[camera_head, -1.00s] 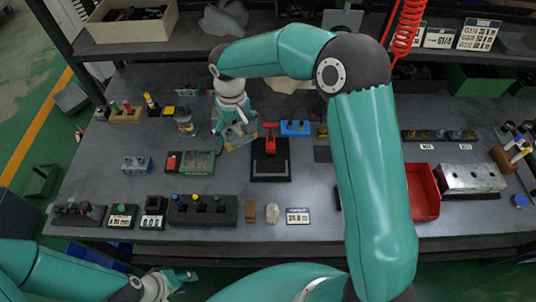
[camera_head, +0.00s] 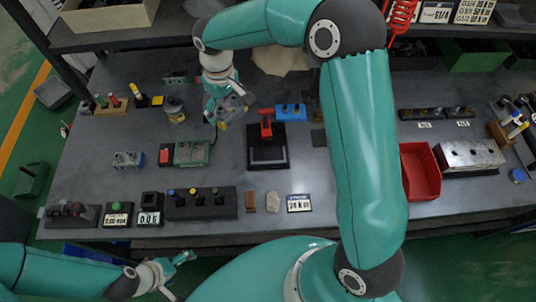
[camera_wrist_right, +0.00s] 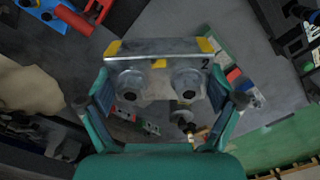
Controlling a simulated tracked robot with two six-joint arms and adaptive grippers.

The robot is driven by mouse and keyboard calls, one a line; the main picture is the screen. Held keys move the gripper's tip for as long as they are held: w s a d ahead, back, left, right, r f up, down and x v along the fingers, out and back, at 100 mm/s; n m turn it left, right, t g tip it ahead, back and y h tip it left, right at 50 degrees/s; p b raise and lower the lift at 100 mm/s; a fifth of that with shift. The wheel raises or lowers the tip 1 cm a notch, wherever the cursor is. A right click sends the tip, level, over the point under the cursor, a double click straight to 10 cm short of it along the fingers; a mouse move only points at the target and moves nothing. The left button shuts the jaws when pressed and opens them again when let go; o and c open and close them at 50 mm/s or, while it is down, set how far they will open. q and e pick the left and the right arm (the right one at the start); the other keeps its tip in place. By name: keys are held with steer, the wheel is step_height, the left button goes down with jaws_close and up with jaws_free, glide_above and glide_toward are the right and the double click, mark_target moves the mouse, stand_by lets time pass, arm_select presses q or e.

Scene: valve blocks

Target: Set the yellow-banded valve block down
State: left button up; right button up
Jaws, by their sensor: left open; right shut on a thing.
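The yellow-banded valve block (camera_head: 232,106) is a grey metal block with yellow corner patches. In the right wrist view the block (camera_wrist_right: 158,62) shows two round fittings, a yellow mark between them and a "2" at its right end. My right gripper (camera_wrist_right: 162,98) is shut on it, one finger on each side. In the head view my right gripper (camera_head: 222,99) holds the block tilted over the back-left of the bench, left of the red-handled clamp. Its underside is hidden, so I cannot tell its exact height. My left gripper (camera_head: 188,261) is open and empty off the bench's front edge.
The red-handled clamp (camera_head: 267,147) and a blue block (camera_head: 291,112) stand right of the held block. A round jar (camera_head: 175,110) stands to its left, a green-topped device (camera_head: 192,153) in front. Another valve block (camera_head: 128,160) sits further left. Bare bench (camera_head: 215,175) lies between these.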

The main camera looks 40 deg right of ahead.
steer(key=shift+s+d+r+n+b, duration=0.1)
steer(key=shift+s+d+n+b, duration=0.25)
steer(key=shift+n, duration=0.65)
steer(key=s+d+r+n+b, duration=0.2)
steer(key=s+n+b, duration=0.15)
steer(key=n, duration=0.55)
steer(key=r+n+b, duration=0.1)
steer(key=n+b, duration=0.4)
steer(key=n, duration=1.1)
glide_above(268, 157)
step_height(268, 157, down, 20)
steer(key=shift+r+b, duration=0.25)
steer(key=shift+b, duration=0.05)
steer(key=o, duration=1.2)
steer(key=shift+o, duration=0.2)
steer(key=shift+r, duration=0.1)
